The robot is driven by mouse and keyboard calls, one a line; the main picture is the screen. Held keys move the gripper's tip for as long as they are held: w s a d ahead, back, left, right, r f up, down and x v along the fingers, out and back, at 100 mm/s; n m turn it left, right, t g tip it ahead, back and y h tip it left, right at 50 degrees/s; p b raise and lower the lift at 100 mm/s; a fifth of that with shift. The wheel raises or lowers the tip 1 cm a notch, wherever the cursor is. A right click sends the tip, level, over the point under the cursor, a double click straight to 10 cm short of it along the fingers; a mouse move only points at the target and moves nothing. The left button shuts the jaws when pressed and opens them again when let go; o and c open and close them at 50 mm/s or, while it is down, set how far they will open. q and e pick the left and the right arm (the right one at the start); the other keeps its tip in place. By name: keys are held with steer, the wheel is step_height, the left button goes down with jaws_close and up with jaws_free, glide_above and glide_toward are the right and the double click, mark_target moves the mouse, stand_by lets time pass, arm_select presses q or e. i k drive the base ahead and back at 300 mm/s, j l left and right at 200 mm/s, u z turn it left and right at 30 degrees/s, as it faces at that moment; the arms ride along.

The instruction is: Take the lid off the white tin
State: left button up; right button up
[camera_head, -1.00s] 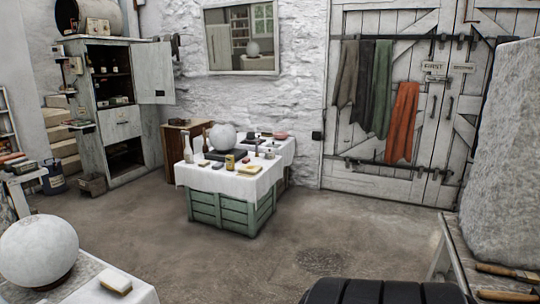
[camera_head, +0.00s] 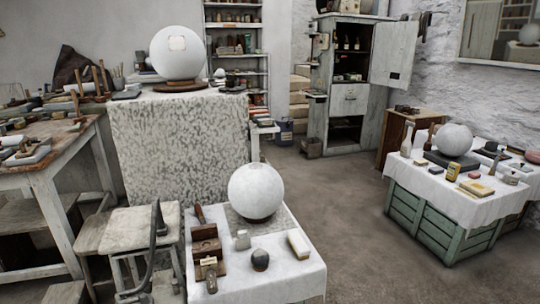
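I cannot pick out a white tin with certainty. A small whitish container (camera_head: 243,239) stands on the low white-covered table (camera_head: 300,284) in front, beside a dark round object (camera_head: 260,260); it is too small to tell whether it is a tin or has a lid. Another small pale round container (camera_head: 510,178) stands at the right of the cloth-covered green crate (camera_head: 432,222); its kind is unclear too. Neither of my grippers is in view.
A plaster sphere (camera_head: 256,191) stands on the low table, another (camera_head: 178,53) on the speckled block (camera_head: 180,145), a third (camera_head: 454,139) on the crate. A cluttered workbench (camera_head: 45,162) and a stool (camera_head: 140,232) stand left. Bare floor (camera_head: 350,205) lies between low table and crate.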

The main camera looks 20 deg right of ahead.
mark_target(512, 174)
steer(key=i+l, duration=0.1)
steer(key=l, duration=1.1)
steer(key=i+l, duration=0.15)
steer(key=l, duration=0.45)
steer(key=i+l, duration=0.1)
steer(key=l, duration=1.1)
steer(key=i+l, duration=0.15)
steer(key=l, duration=0.45)
steer(key=i+l, duration=0.1)
steer(key=l, duration=0.5)
steer(key=i+l, duration=0.1)
steer(key=l, duration=0.75)
steer(key=i+l, duration=0.15)
steer(key=l, duration=0.25)
steer(key=i+l+z, duration=0.1)
steer(key=l, duration=0.75)
steer(key=i, duration=0.05)
